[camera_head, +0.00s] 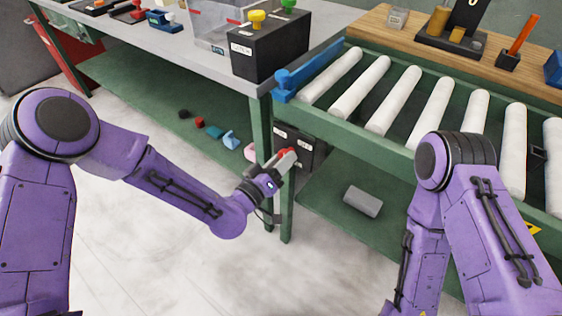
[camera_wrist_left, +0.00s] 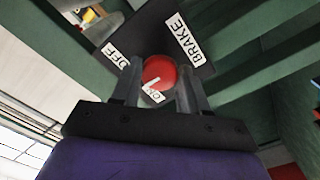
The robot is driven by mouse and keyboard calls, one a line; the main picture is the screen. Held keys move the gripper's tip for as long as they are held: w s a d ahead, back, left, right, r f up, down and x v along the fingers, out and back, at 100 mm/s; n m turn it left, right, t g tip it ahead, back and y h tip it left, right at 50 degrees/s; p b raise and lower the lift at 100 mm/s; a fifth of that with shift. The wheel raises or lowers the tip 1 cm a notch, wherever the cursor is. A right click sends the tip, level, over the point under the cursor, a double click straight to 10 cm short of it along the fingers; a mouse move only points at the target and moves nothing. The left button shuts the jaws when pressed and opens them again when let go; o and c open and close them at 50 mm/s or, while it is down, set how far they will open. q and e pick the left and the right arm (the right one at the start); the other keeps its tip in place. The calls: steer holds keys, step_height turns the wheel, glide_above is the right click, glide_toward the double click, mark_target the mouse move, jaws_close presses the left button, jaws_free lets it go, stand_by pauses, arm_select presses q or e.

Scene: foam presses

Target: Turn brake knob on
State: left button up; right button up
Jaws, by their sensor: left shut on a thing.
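The red brake knob (camera_wrist_left: 160,72) sits on a dark panel (camera_wrist_left: 140,35) with white labels reading OFF, BRAKE and ON. A white mark on the knob slants toward the lower left, near the ON label (camera_wrist_left: 153,97). My left gripper (camera_wrist_left: 157,88) is shut on the knob, with one finger on either side. In the head view the red knob (camera_head: 286,153) shows at my left gripper (camera_head: 284,161), in front of the dark brake box (camera_head: 311,150) under the conveyor's left end. My right arm is on the right; its gripper is out of view.
The roller conveyor (camera_head: 385,98) stands above the brake box. A green table leg (camera_head: 262,125) is close to my left gripper. A grey block (camera_head: 363,201) lies on the green lower shelf. A black box with yellow and green knobs (camera_head: 268,45) stands on the grey table.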

arm_select(q)
steer(key=n+b, duration=0.1)
steer(key=n, duration=0.8)
steer(key=shift+n, duration=0.4)
stand_by(0.4)
steer(key=o, duration=1)
steer(key=shift+o, duration=0.2)
steer(key=shift+r, duration=0.1)
steer(key=shift+s+a, duration=0.1)
steer(key=v, duration=1)
steer(key=shift+s, duration=0.15)
steer(key=shift+a, duration=0.1)
